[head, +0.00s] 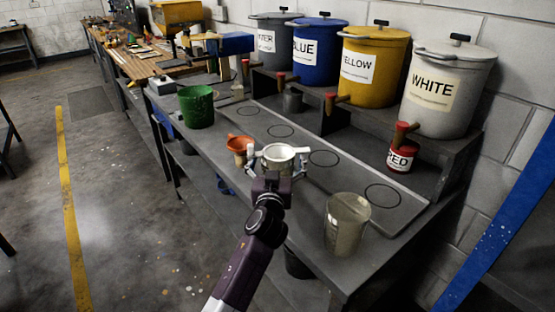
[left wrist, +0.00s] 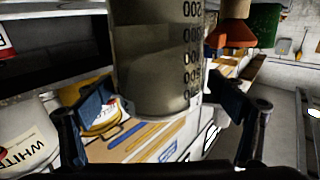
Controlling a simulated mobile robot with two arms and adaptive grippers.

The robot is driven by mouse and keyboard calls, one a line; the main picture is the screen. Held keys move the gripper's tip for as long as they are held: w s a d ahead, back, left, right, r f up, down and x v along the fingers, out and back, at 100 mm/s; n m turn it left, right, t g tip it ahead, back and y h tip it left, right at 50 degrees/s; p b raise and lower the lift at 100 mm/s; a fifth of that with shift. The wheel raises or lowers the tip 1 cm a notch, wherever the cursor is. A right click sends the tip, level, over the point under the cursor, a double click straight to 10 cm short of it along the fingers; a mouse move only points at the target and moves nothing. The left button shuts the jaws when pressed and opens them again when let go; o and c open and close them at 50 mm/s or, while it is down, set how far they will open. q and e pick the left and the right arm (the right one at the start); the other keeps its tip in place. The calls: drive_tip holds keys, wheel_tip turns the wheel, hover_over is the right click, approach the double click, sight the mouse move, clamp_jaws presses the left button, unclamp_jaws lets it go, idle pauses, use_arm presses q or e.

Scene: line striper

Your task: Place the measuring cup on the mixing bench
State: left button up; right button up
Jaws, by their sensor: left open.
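A measuring cup (head: 281,152) with a pale round rim stands at the bench's front edge in the head view. In the left wrist view the clear graduated cup (left wrist: 155,60) appears upside down, with greyish contents and dark numbers. My left gripper (head: 278,160) is open, with one finger on each side of the cup; I cannot tell whether they touch it. Its body is partly hidden behind my gripper in the head view. The grey mixing bench (head: 300,222) lies under it. My right gripper is not in view.
An orange funnel (head: 239,143) stands close left of the cup, a green bucket (head: 196,106) farther left. A translucent jug (head: 347,224) stands at the near right. A red can (head: 401,157) and a white paint drum (head: 449,90) are behind. Marked circles (head: 323,158) on the bench are bare.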

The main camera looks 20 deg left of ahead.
use_arm(q)
drive_tip(key=shift+r, duration=0.1)
drive_tip(key=shift+s, duration=0.2)
drive_tip(key=s+d+b, duration=0.1)
drive_tip(key=s+d, duration=0.1)
drive_tip(key=s, duration=0.9)
drive_tip(key=shift+s, duration=0.25)
